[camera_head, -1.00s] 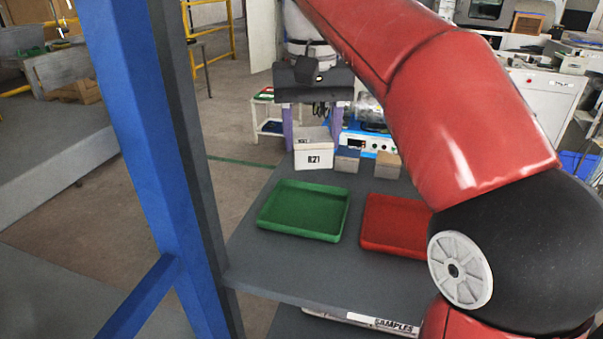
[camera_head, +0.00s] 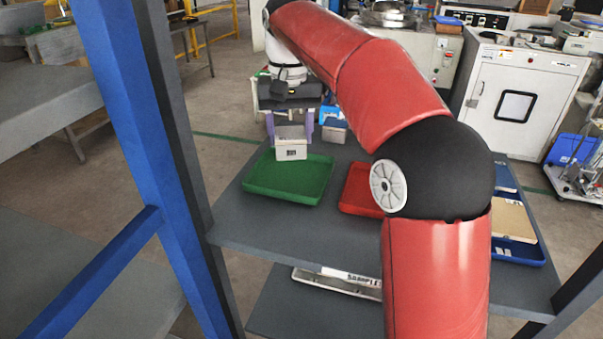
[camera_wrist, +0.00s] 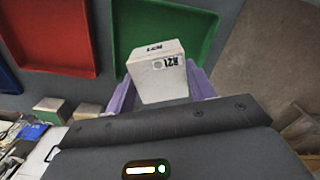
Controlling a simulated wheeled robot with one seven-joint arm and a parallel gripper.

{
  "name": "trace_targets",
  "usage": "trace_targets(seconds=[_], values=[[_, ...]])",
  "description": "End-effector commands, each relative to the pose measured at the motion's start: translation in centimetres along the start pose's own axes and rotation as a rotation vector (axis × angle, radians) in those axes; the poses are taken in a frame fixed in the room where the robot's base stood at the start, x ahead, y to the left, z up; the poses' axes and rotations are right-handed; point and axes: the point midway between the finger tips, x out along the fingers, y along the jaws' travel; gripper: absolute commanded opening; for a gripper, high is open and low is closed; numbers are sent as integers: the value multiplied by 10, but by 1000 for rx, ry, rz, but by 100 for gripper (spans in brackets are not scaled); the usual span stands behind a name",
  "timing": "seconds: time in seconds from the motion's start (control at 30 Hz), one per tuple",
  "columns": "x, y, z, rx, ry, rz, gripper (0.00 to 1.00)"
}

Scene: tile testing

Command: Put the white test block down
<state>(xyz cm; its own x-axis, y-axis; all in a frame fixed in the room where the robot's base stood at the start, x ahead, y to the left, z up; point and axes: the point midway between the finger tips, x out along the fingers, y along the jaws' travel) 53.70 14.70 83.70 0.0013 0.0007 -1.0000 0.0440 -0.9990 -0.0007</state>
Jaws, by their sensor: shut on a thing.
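The white test block (camera_head: 291,142), marked R21, is held between the purple fingers of my gripper (camera_head: 290,126). In the head view it shows over the far part of the green tray (camera_head: 262,187). The wrist view also shows the block (camera_wrist: 158,80) between the fingers (camera_wrist: 162,88), slightly tilted in the picture, with the green tray (camera_wrist: 128,25) beyond and below it. The block appears raised above the tray; the exact gap cannot be told. The tray's visible floor is empty.
A red tray (camera_head: 355,192) is right of the green one, partly hidden by my arm. A blue tray (camera_head: 517,250) with flat pieces is at the right. Small blocks (camera_wrist: 48,106) show at the left in the wrist view. A blue post (camera_head: 150,150) stands at the left.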

Motion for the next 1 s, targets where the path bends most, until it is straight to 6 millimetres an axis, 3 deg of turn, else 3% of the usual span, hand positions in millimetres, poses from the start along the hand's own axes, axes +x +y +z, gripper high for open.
trace_targets(seconds=[0.03,0.27,0.6,1.0], values=[[13,-1,-2,0,-1,0,34],[21,-3,-2,0,1,1,34],[62,-8,-6,-1,1,1,34],[62,-9,-5,0,0,1,34]])
